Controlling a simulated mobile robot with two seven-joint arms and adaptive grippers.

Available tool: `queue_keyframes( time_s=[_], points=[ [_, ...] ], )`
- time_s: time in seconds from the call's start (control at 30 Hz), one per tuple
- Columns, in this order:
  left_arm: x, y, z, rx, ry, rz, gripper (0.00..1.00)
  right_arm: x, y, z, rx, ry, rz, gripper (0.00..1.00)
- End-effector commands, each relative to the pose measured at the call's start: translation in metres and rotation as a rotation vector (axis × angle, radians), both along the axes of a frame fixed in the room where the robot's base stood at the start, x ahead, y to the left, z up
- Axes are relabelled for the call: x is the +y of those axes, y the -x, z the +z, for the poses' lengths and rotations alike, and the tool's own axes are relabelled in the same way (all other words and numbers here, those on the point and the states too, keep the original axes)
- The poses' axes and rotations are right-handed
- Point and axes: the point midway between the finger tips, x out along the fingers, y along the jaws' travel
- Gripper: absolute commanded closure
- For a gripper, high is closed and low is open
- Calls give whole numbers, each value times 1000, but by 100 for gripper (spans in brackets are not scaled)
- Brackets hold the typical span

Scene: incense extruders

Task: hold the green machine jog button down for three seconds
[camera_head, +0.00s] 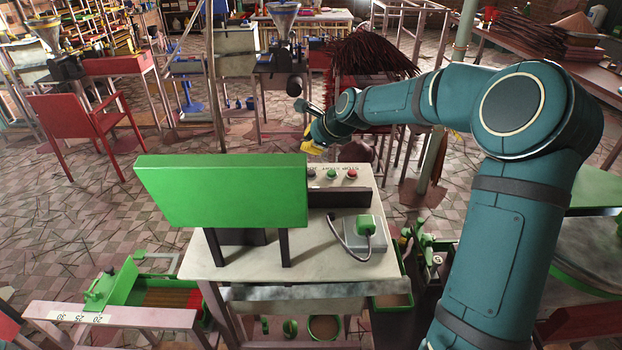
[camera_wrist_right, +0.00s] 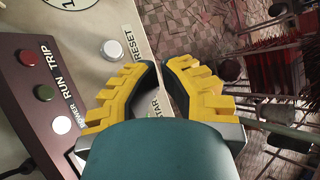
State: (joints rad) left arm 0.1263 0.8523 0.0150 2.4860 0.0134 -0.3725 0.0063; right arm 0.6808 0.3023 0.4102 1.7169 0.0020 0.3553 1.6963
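My right gripper (camera_head: 312,143) has yellow fingers and is just beyond the dark control box (camera_head: 345,196) on the pale-topped table. In the wrist view the right gripper (camera_wrist_right: 163,66) has its fingers apart with a narrow empty gap, over a pale panel (camera_wrist_right: 85,35). This panel has a white round button (camera_wrist_right: 111,50) near the word RESET. A partly covered label starting "STAR" shows between the fingers. The dark strip beside it carries a red light (camera_wrist_right: 26,58), TRIP, a green light (camera_wrist_right: 44,92), RUN, and a white one (camera_wrist_right: 62,126), POWER. I see no jog label; fingers hide part of the panel. My left gripper is out of view.
A large green panel (camera_head: 220,190) stands on the near left of the table (camera_head: 205,262). A grey box (camera_head: 365,245) with a green plug and cable sits at right. A red chair (camera_head: 80,125) and benches stand beyond on a littered tiled floor.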

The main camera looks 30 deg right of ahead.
Motion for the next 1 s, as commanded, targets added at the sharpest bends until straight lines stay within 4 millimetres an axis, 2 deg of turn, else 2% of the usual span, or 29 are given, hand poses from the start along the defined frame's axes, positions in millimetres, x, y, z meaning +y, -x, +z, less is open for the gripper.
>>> queue_keyframes(
  time_s=[0.03,0.1,0.33,1.0],
  points=[
    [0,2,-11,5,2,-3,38,-1,0,-13,2,0,-1,100],
    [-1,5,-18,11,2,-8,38,-1,0,-23,1,-1,-2,100],
    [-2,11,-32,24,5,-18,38,0,0,-44,0,0,0,100],
    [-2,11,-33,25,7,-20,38,0,0,-47,-1,0,-1,100]
  ],
)
